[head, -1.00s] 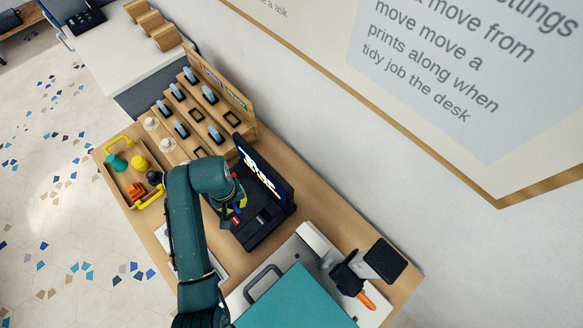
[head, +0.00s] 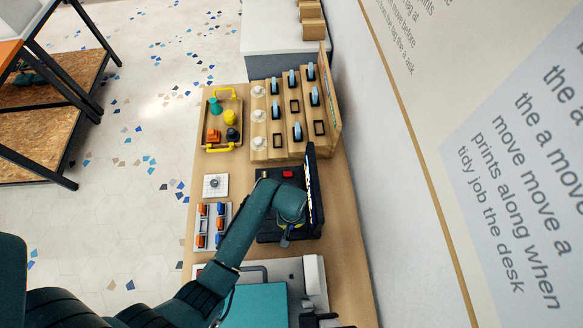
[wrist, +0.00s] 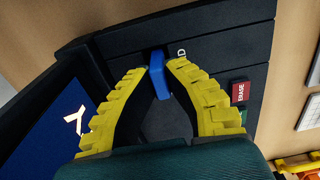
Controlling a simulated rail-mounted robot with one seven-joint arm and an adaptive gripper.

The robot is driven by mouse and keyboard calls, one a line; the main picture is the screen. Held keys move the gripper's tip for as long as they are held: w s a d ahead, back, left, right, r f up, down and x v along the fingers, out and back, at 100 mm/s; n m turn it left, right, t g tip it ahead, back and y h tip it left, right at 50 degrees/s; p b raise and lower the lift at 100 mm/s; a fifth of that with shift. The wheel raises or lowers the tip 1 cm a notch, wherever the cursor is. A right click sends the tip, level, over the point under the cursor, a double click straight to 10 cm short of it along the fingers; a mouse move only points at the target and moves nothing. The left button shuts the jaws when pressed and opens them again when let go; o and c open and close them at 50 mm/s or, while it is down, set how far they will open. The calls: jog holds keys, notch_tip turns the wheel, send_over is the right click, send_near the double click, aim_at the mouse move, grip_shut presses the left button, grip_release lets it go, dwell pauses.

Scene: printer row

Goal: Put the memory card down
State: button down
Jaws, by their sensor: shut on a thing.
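My gripper (wrist: 158,68) has yellow ridged fingers, and they are shut on a small blue memory card (wrist: 158,77) in the wrist view. The card's far end is at the black device (wrist: 225,38), beside white lettering that is partly hidden. I cannot tell whether the card touches the device or sits in a slot. In the head view my gripper (head: 285,240) is over the lower part of the same black device (head: 268,235), near its upright screen (head: 316,190). The card cannot be made out there.
A red ERASE button (wrist: 240,92) is on the device. A stepped wooden rack (head: 258,142) with several blue items stands behind. A tray with yellow handles (head: 222,148), a white square piece (head: 215,185) and an orange-and-blue holder (head: 211,225) lie left. A teal-topped machine (head: 260,305) is in front.

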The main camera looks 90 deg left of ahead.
jog(key=shift+f, duration=0.2)
jog(key=shift+f, duration=0.15)
jog(key=c, duration=1.2)
grip_release()
notch_tip(320, 180, up, 12)
jog(key=p, duration=0.2)
jog(key=shift+r+p, duration=0.2)
jog(key=shift+p, duration=0.15)
